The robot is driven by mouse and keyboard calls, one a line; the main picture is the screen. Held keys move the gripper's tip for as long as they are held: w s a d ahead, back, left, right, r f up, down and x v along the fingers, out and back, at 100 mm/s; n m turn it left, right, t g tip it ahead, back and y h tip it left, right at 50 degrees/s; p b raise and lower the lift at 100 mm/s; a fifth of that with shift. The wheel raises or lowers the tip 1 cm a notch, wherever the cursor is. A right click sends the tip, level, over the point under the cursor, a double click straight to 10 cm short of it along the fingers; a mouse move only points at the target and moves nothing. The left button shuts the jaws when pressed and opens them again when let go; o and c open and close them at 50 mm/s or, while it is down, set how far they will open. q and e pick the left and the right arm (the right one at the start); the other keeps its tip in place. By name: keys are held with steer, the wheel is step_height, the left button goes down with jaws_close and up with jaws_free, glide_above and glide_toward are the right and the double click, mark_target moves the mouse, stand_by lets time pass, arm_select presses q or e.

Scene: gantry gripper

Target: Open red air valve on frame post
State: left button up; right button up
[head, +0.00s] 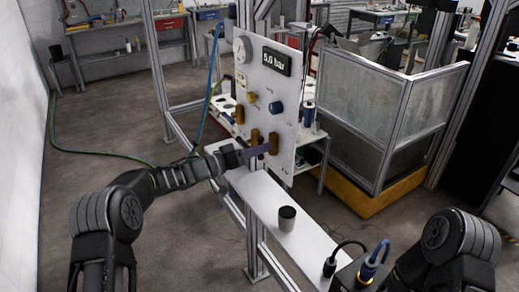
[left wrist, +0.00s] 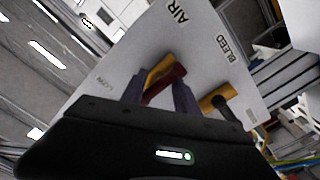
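The upright white panel (head: 265,85) is on the frame post and carries brass fittings and knobs. In the left wrist view, the red valve lever (left wrist: 164,86) sits on a brass body (left wrist: 158,70) under the printed word AIR. My left gripper (left wrist: 160,95) is at the panel, with one finger on each side of the red lever. The fingers are apart; I cannot tell if either touches the lever. In the head view, my left gripper (head: 262,150) covers most of the lever. My right arm shows at lower right, its gripper out of view.
A second brass valve with a dark handle (left wrist: 221,106) is close by under BLEED. The display (head: 276,62) reads 5.0 bar, beside a round gauge (head: 240,50). A dark cup (head: 287,218) stands on the white shelf (head: 262,195) below. Cable plugs (head: 372,266) are at the lower right.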

arm_select(q)
steer(key=shift+o, duration=1.2)
steer(key=b+v, duration=0.2)
steer(key=v, duration=0.5)
steer(key=shift+s+a, duration=0.25)
steer(key=shift+a, duration=0.05)
